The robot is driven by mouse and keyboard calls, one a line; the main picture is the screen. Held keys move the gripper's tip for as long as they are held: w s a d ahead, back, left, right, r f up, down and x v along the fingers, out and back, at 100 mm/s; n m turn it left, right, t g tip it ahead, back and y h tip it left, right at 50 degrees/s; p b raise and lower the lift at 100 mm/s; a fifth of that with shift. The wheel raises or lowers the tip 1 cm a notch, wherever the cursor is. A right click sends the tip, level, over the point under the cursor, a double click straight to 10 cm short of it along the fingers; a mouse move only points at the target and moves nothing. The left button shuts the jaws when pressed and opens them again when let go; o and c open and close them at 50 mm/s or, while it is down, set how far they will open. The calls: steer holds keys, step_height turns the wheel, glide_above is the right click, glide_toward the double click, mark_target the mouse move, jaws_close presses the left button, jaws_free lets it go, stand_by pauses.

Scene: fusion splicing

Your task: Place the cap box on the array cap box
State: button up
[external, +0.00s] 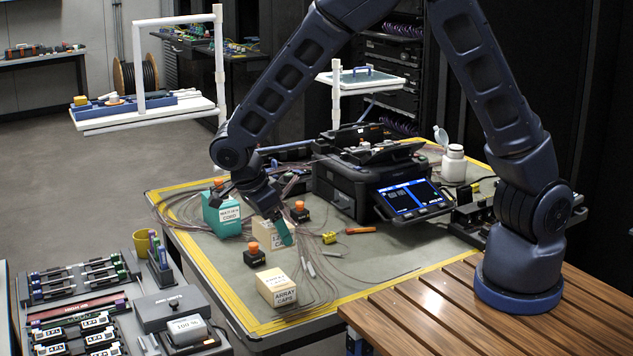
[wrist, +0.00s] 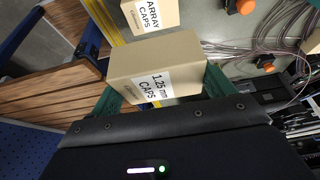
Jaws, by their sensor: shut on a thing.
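The cap box (external: 268,236) is a beige box labelled "1.25 mm CAPS". My gripper (external: 280,226) is shut on it, with one green finger across its side in the external view. In the wrist view the cap box (wrist: 158,68) sits between the two green fingers of my gripper (wrist: 160,88). I cannot tell whether it is clear of the mat. The array cap box (external: 277,290) is a similar beige box, upright near the mat's front edge, apart from the held box. It also shows in the wrist view (wrist: 150,14), beyond the held box, with a bare top.
A teal box (external: 221,218) stands just left of my gripper. Small black blocks with orange tops, one (external: 254,256) near the array cap box, and loose fibres lie around. The splicer (external: 365,178) stands behind right.

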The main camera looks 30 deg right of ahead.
mark_target(261, 235)
steer(key=shift+f, duration=4.75)
steer(key=shift+f, duration=0.15)
steer(key=o, duration=0.9)
steer(key=v, duration=1.2)
